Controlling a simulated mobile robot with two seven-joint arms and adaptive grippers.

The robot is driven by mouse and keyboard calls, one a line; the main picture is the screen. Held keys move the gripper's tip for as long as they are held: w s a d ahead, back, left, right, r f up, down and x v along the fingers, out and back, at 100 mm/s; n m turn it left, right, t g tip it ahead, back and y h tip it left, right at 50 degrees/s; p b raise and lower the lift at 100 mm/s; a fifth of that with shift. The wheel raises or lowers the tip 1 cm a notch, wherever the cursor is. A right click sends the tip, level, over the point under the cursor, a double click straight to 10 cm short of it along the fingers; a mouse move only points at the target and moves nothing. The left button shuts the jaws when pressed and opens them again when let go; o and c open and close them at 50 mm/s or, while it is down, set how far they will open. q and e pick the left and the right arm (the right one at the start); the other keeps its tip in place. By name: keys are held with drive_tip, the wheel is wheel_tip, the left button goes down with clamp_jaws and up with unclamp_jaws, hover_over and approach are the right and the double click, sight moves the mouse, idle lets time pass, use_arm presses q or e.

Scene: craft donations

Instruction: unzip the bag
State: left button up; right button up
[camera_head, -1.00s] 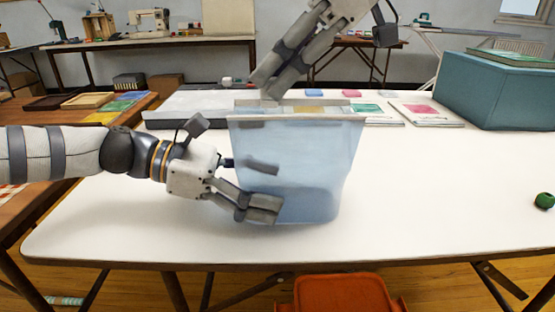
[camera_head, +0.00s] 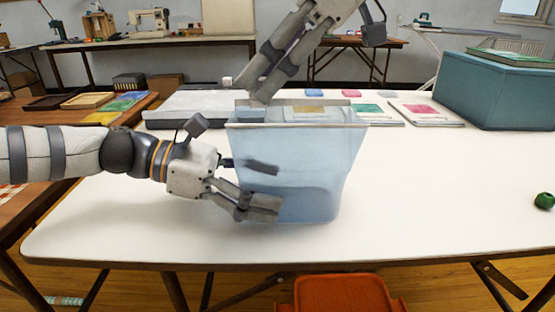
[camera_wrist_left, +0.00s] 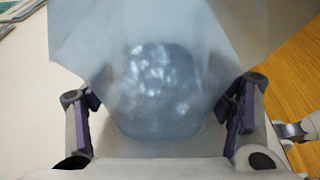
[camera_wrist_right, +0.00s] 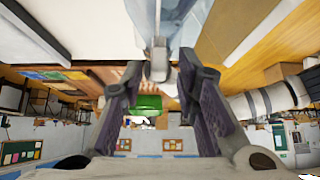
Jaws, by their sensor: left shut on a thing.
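The bag (camera_head: 315,165) is translucent pale blue and stands upright on the white table. Its top looks parted, with a front rim and a back rim apart, and yellowish contents show faintly inside. My left gripper (camera_head: 262,188) is shut on the bag's lower left side; the left wrist view shows the bag (camera_wrist_left: 160,90) bulging between the fingers. My right gripper (camera_head: 258,92) points down at the back left of the bag's top. Its fingers are apart in the right wrist view (camera_wrist_right: 158,95), with a small grey piece (camera_wrist_right: 157,65) beyond their tips, possibly the zip's slider; contact is unclear.
A teal box (camera_head: 500,90) stands at the right rear of the table (camera_head: 430,190). Flat coloured packets (camera_head: 425,112) lie behind the bag, and a long grey case (camera_head: 185,108) lies behind left. A green ball (camera_head: 544,201) sits far right.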

use_arm(q)
drive_tip(key=o, duration=0.9)
drive_tip(key=shift+o, duration=0.2)
